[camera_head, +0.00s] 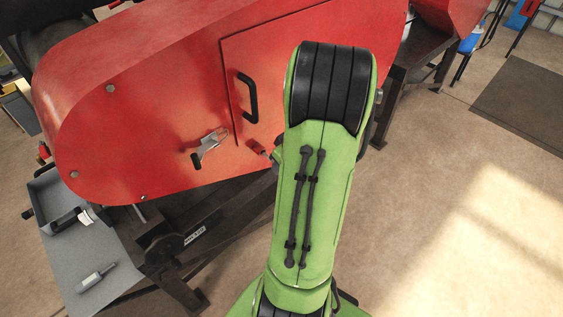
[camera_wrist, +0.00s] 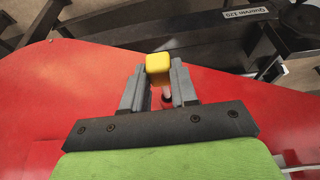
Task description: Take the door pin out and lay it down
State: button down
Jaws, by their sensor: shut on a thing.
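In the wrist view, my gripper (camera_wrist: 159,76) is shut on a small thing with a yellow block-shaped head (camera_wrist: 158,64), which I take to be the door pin. The head shows between the fingertips, in front of the red guard (camera_wrist: 85,75). I cannot tell whether the pin is still in its hole. In the head view, the red guard (camera_head: 150,110) carries a door (camera_head: 262,70) with a black handle (camera_head: 246,97) and looks shut. A metal latch (camera_head: 211,142) sits left of the door's edge. My arm hides the gripper and pin there.
A grey tray (camera_head: 120,246) at lower left holds a small pale bottle-like object (camera_head: 96,277) and a dark-handled tool (camera_head: 70,217). A dark machine frame (camera_head: 215,222) runs below the guard. A small red piece with a dark end (camera_head: 257,147) shows beside my arm. The right floor is open.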

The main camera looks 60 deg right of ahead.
jog(key=s, duration=0.2)
jog(key=shift+s+a+b, duration=0.3)
jog(key=shift+s+b, duration=0.05)
jog(key=shift+s, duration=0.05)
dwell(0.6)
